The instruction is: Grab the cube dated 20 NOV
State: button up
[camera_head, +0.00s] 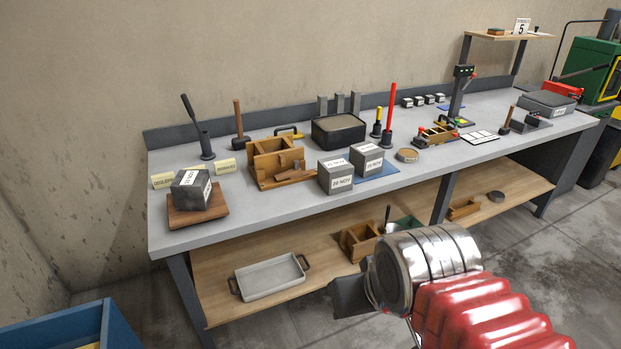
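Two grey concrete cubes with white labels stand close together near the front edge of the bench. The front label of the nearer cube (336,187) seems to read 20 NOV, though the print is small. The other cube (367,158) is just behind it to the right, by a blue mat; its label is hard to read. A third labelled cube (187,197) sits on a wooden board at the left, its date not legible. My gripper (345,297) is low in front of the bench, below and apart from the cubes. Its fingers are mostly hidden, so its opening is unclear.
A wooden mould (272,160) stands left of the pair, a black tub (338,131) behind. The lower shelf (215,270) holds a metal tray (270,279). The front bench strip is clear.

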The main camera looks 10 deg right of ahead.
aim_at(335, 173)
jog(key=u, duration=0.35)
jog(key=i, duration=1.5)
